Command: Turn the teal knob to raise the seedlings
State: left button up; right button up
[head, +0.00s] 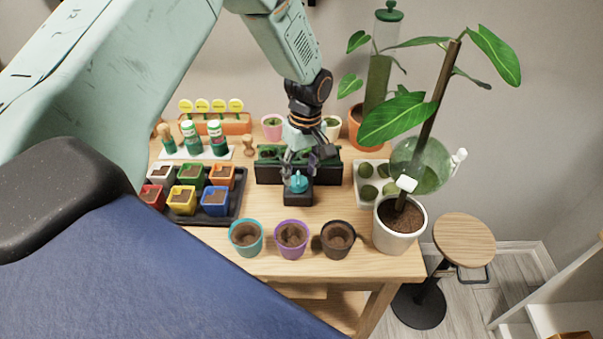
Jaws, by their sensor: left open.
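The teal knob (298,184) sits on top of a small dark box (299,197) near the middle of the wooden table. A dark planter box (268,172) stands directly behind it, with green seedlings low inside, partly hidden by my gripper. My left gripper (299,172) reaches down from above with its fingers open, just over and around the knob. Whether the fingers touch the knob cannot be told. My right gripper is not in view.
A tray (237,208) of small coloured pots is at left. Teal (246,238), purple (291,239) and black (338,239) pots line the front edge. A white pot (400,224) with a tall plant stands right, beside a tray of moss balls (358,199). A round stool (464,239) is off the table.

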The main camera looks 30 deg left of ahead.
pick_arm(q)
jog(key=shift+a+f, duration=0.1)
jog(key=shift+f, duration=0.45)
jog(key=shift+s+a+f, duration=0.15)
jog(key=shift+f, duration=0.1)
jog(key=shift+s, duration=0.25)
jog(key=shift+w, duration=0.1)
jog(key=shift+c, duration=0.2)
jog(key=shift+w+d, duration=0.2)
jog(key=c, duration=0.3)
jog(key=shift+s+a, duration=0.1)
jog(key=shift+a, duration=0.05)
jog(key=c, duration=0.3)
jog(key=shift+c, duration=1.1)
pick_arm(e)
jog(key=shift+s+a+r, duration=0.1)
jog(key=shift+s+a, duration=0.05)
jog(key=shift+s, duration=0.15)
